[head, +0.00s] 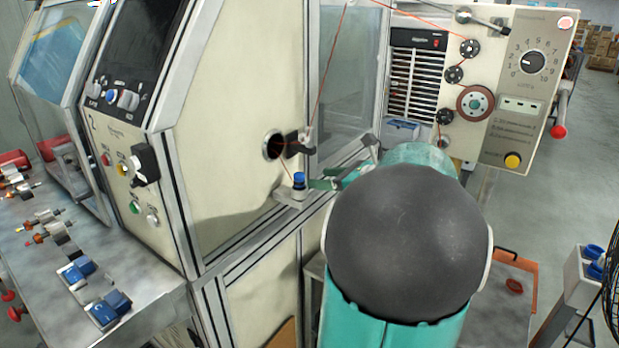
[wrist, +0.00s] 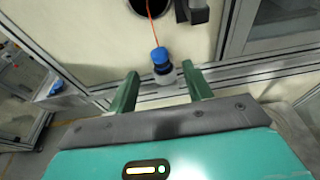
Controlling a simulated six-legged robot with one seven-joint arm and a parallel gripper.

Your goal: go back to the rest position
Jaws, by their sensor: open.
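My gripper (wrist: 162,90) is open in the wrist view, its two green fingers pointing at the winding machine's front. A blue-topped part (wrist: 161,58) with a grey lower body stands on a small ledge just beyond and between the fingertips, with a gap on each side. In the head view the same blue-topped part (head: 298,180) is on the ledge below the machine's round hole, and my gripper (head: 322,184) is just to its right. My own arm hides much of the lower middle of the head view.
The winding machine (head: 230,120) stands close ahead. An orange wire (head: 318,85) runs down toward the round hole (head: 272,146). A tensioner panel (head: 515,80) stands behind my arm. A bench (head: 110,265) with several parts is at left. Open floor (head: 540,200) lies at right.

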